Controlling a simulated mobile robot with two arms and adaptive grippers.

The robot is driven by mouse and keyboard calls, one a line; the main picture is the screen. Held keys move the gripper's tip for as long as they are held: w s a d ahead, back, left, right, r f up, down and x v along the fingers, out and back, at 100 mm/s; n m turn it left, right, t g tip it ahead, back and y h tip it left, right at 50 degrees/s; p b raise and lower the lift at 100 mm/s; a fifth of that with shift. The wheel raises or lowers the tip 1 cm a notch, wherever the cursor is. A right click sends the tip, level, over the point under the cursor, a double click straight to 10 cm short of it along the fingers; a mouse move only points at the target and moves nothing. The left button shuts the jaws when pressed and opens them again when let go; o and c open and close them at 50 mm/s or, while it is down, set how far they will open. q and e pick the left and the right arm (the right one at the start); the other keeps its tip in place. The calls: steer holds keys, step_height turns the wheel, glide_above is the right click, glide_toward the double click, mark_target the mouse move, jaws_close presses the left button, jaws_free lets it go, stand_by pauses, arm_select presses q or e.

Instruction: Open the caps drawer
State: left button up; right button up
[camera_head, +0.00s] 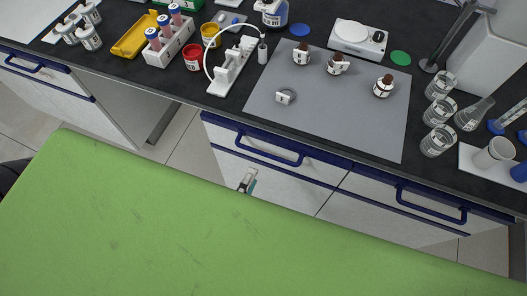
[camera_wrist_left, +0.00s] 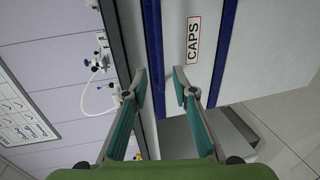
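A white drawer front (camera_wrist_left: 180,20) with a red-framed CAPS label (camera_wrist_left: 194,40) lies ahead in the left wrist view, turned on its side. Dark blue bars (camera_wrist_left: 224,40) run along it. In the head view, a shut white drawer with a blue handle (camera_head: 268,156) is in the middle of the bench front; no label is readable there. My left gripper (camera_head: 248,178) is low in front of that cabinet, below the handle. Its fingers are apart in the left wrist view (camera_wrist_left: 159,73), with a blue bar visible between the tips and nothing gripped. My right gripper is not in view.
A green surface (camera_head: 230,240) covers the foreground. Another drawer with a blue handle (camera_head: 430,204) is at the right, and one at far left (camera_head: 38,65). An open gap with floor lies left of the middle cabinet. The dark benchtop holds glassware, vials and a scale (camera_head: 357,38).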

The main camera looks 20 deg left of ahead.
mark_target(263, 153)
arm_select(q)
steer(key=p+x, duration=0.1)
steer(key=x, duration=0.9)
jaws_close()
